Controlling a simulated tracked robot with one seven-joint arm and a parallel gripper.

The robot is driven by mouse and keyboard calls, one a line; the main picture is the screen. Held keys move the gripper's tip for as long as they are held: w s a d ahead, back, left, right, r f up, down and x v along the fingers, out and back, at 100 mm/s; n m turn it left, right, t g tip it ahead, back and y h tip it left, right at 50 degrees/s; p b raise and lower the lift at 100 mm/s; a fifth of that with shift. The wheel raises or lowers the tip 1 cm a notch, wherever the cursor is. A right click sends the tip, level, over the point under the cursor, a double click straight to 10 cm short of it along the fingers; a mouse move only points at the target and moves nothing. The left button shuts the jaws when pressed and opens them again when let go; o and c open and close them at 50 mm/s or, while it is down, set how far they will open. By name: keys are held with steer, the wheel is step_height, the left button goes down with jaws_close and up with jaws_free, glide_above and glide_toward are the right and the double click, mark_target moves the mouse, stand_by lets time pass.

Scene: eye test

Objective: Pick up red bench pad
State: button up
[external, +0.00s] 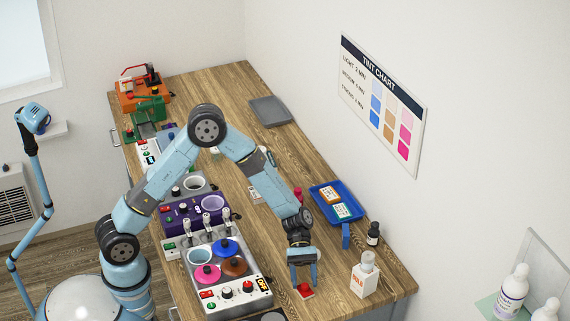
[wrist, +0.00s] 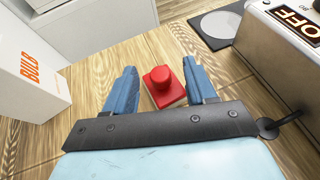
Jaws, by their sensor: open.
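The red bench pad (wrist: 164,94) is a small red block with a round raised knob on a pale base. It sits on the wooden bench top. In the external view the pad (external: 305,291) shows near the front edge of the bench, just below my gripper (external: 303,284). In the wrist view my gripper (wrist: 163,84) is open, with one blue finger on each side of the pad. The pad is closer to the right finger. I cannot tell whether that finger touches it.
A white BULB box (external: 364,279) stands to the right of the pad. A grey control unit with coloured lids (external: 257,295) stands to the left. A blue tray (external: 322,190) with cards and a dark bottle (external: 373,233) are farther back.

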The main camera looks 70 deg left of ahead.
steer(key=shift+s+d+f, duration=0.1)
steer(key=shift+f, duration=0.15)
steer(key=shift+f, duration=0.1)
jaws_close()
stand_by(0.3)
